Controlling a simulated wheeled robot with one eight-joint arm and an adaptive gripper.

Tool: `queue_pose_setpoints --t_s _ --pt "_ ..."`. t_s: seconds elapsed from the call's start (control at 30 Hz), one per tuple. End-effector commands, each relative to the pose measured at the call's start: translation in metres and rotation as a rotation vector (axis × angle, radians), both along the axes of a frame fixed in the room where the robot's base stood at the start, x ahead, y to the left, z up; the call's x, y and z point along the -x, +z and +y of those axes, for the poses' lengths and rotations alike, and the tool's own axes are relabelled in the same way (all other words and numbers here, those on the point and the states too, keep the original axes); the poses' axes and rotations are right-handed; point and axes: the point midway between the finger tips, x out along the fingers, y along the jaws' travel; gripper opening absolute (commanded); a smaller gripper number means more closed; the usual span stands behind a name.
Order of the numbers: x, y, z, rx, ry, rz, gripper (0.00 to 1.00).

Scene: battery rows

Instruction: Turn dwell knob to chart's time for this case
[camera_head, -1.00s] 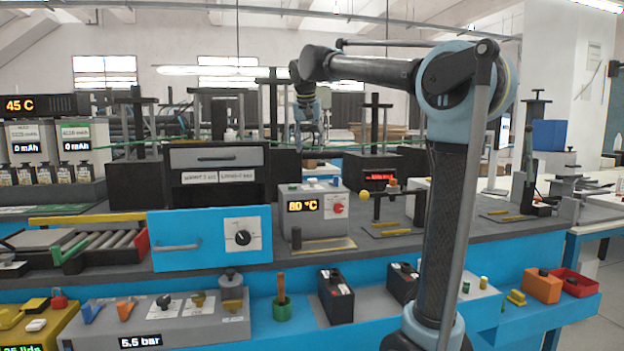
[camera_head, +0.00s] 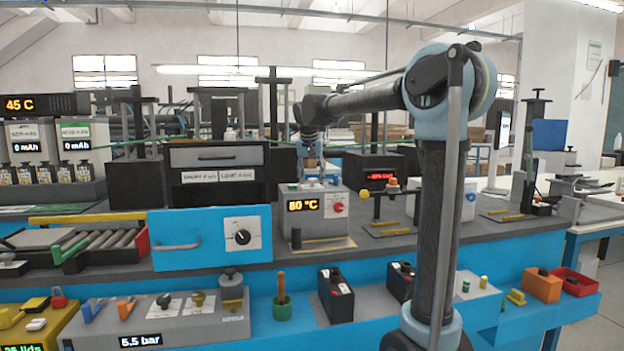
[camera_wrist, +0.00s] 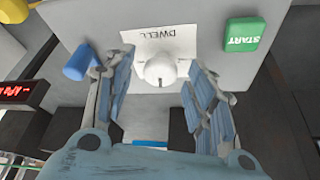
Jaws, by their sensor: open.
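The dwell knob (camera_wrist: 160,70) is white and round, with a small dark mark on its lower side. It sits on a light plate lettered DWELL (camera_wrist: 168,36) on top of a grey box (camera_head: 318,222) that reads 80 °C. In the wrist view my gripper (camera_wrist: 150,78) is open, one finger on each side of the knob, with gaps showing between fingers and knob. In the head view my gripper (camera_head: 311,172) is just above the box's top. Two white labels (camera_head: 218,175) on the dark cabinet carry writing too small to read surely.
A green START button (camera_wrist: 243,35) and a blue part (camera_wrist: 80,62) flank the knob. A red dial (camera_head: 338,208) is on the box front. A blue panel with a black knob (camera_head: 242,237) stands left, and a dark unit with a red display (camera_head: 381,176) stands right.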

Motion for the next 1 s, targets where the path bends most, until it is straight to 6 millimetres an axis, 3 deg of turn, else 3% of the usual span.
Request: queue_pose_setpoints --t_s 0.2,0.27,0.4,1.0 --pt "-0.0002 -0.0002 0.0000 0.000 0.000 0.000 0.50" --pt "-0.0002 -0.0002 0.0001 0.000 0.000 0.000 0.39" --pt "-0.0002 -0.0001 0.0001 0.000 0.000 0.000 0.07" --pt "-0.0004 -0.0001 -0.0011 0.001 0.122 -0.001 0.07"
